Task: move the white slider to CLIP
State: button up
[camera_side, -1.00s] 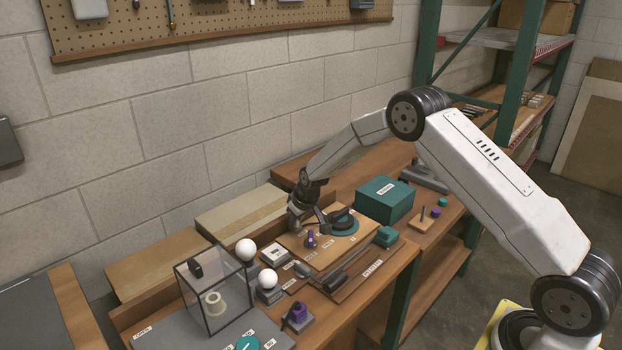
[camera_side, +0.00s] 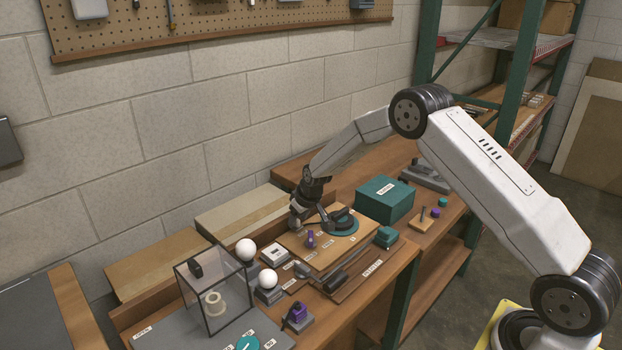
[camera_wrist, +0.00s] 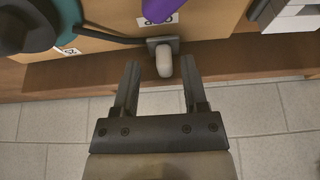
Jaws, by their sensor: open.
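A small rounded white piece (camera_wrist: 164,62) sits on a grey plate at the board's edge, beside the end of a black rod; it may be the white slider, but I cannot be sure. My gripper (camera_wrist: 159,68) is open, with the white piece between and just beyond its fingertips in the wrist view; no contact shows. In the side view my gripper (camera_side: 299,222) is at the wall-side edge of the wooden board (camera_side: 326,258), and it hides the white piece. Small labels lie on the board; I cannot read CLIP on any of them.
A purple piece (camera_side: 310,240) stands on the board, near a black part on a teal disc (camera_side: 343,227). A white-topped block (camera_side: 275,254) and white balls on stands (camera_side: 268,278) are to the left. A teal box (camera_side: 385,200) stands to the right.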

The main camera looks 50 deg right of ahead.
jog(key=v, duration=0.7)
jog(key=shift+r, duration=0.2)
jog(key=shift+s, duration=0.1)
jog(key=s+a+r, duration=0.1)
jog(key=s+a, duration=0.1)
jog(key=s, duration=0.7)
jog(key=s+a+r+g, duration=0.1)
jog(key=s+a+r, duration=0.1)
jog(key=s, duration=0.8)
jog(key=s+a+r+g, duration=0.1)
jog(key=s+a, duration=0.3)
jog(key=s, duration=0.6)
jog(key=shift+a+r, duration=0.25)
jog(key=shift+r, duration=0.05)
dwell(0.7)
